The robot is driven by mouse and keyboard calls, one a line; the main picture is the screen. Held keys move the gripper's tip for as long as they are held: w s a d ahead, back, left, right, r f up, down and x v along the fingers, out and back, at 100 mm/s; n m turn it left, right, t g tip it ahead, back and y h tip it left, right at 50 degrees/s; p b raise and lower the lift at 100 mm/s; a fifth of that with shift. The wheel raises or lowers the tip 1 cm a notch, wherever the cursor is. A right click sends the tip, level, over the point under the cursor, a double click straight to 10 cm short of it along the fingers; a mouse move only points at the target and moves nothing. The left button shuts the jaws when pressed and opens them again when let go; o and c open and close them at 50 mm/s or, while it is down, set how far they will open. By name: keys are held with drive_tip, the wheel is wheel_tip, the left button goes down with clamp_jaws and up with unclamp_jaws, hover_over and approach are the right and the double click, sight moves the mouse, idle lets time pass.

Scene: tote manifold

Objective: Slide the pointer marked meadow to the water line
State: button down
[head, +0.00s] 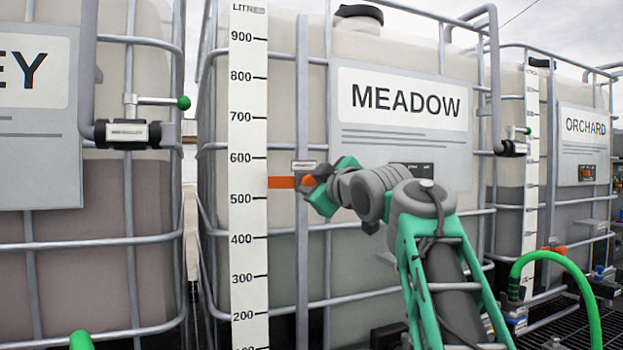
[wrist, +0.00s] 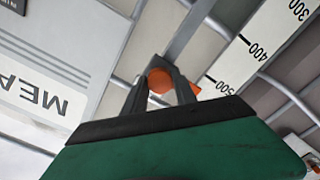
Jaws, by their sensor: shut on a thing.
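The meadow tote (head: 350,140) is a pale tank in a metal cage with a MEADOW sign (head: 408,102). Its white litre scale (head: 248,120) stands upright at the left. The orange pointer (head: 281,183) points at the scale between 500 and 600, nearer 500. The water line shows as a change to a darker tone (head: 283,262) below the pointer, around 400. My gripper (head: 316,187) is at the pointer, shut on its round orange knob (wrist: 160,80). In the wrist view the pointer's tip shows right of the fingers, near the 500 mark.
Cage bars run across the tote, with the pointer on an upright rail (head: 302,245). Another tote (head: 60,260) stands close at the left. The ORCHARD tote (head: 583,190) and a green hose (head: 575,268) are at the right.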

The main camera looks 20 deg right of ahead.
wheel_tip(320, 180, down, 13)
drive_tip(key=b, duration=0.9)
drive_tip(key=shift+r, duration=0.15)
drive_tip(key=c, duration=1)
unclamp_jaws()
drive_tip(key=s, duration=0.7)
drive_tip(key=shift+s+d, duration=0.35)
drive_tip(key=shift+s, duration=0.05)
